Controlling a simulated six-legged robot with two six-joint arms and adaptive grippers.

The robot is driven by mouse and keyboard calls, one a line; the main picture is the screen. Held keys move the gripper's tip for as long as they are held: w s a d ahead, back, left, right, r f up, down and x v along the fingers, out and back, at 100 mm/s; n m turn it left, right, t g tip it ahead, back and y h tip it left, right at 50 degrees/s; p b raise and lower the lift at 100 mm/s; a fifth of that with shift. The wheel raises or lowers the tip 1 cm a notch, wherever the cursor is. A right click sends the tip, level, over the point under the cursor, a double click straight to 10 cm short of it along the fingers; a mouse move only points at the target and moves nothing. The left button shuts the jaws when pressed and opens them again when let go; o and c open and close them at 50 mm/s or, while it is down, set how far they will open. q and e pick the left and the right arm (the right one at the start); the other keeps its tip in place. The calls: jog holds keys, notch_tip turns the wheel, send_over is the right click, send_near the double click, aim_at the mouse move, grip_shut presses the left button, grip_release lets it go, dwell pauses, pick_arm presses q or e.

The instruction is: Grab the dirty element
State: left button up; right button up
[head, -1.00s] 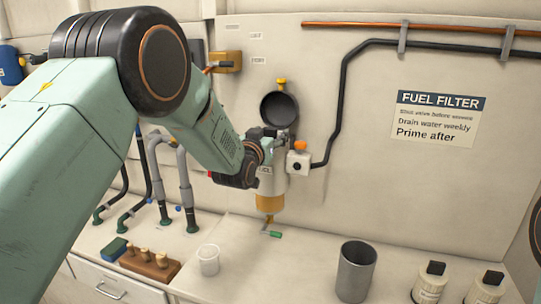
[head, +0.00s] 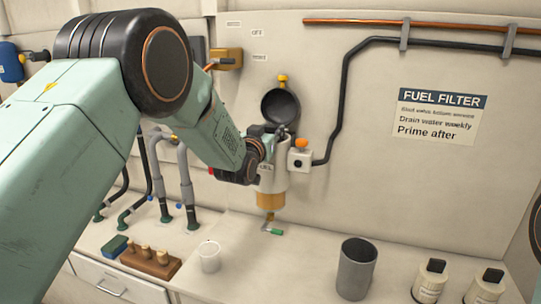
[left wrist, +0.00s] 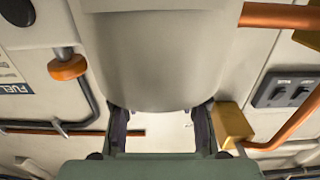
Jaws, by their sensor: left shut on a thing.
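The pale fuel filter housing (head: 273,182) stands upright on the wall, with an amber bowl (head: 270,201) and a green-handled drain below it. Its round black lid (head: 280,107) is swung up behind it. My left gripper (head: 282,136) is at the housing's open top. In the left wrist view the housing (left wrist: 160,55) fills the upper middle. The two dark fingertips of my left gripper (left wrist: 160,112) reach in behind its rim, one at each side. The gripper is shut on the dirty element, which the housing wall hides. My right gripper is not in view.
A grey metal cup (head: 356,268) and two bottles (head: 430,280) stand on the counter to the right. A small white cup (head: 209,257) and a wooden block with pegs (head: 150,262) are left. A valve with an orange knob (head: 300,158) adjoins the housing.

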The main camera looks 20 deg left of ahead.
pick_arm(q)
grip_shut()
jog(key=shift+r, duration=0.1)
jog(key=shift+w+r, duration=0.1)
jog(key=shift+r, duration=0.6)
notch_tip(320, 180, up, 16)
jog(key=b, duration=0.1)
jog(key=shift+r+b, duration=0.25)
jog(key=shift+b, duration=0.1)
dwell(0.6)
